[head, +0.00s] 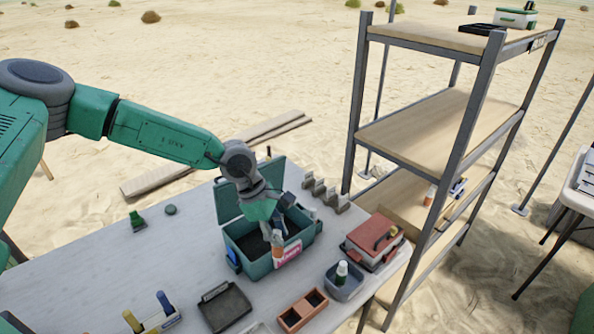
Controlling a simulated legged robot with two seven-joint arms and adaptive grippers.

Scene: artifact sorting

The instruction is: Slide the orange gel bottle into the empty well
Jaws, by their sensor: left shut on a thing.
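My left gripper (272,222) points down over the front part of an open green box (247,262) on the table. It is shut on a small orange and white bottle (277,243), which hangs upright in front of the box's dark interior, near the front wall with the pink label. I cannot tell how deep the bottle sits. A red-brown block (292,320) with two dark square wells lies at the table's front; both wells look empty. My right gripper is not in view.
A red case (374,240) stands at the table's right end. A dark grey tray (225,306) lies in front of the box. Grey notched holders (325,194) stand behind. A metal shelf rack (425,128) rises at right. The table's left part is mostly clear.

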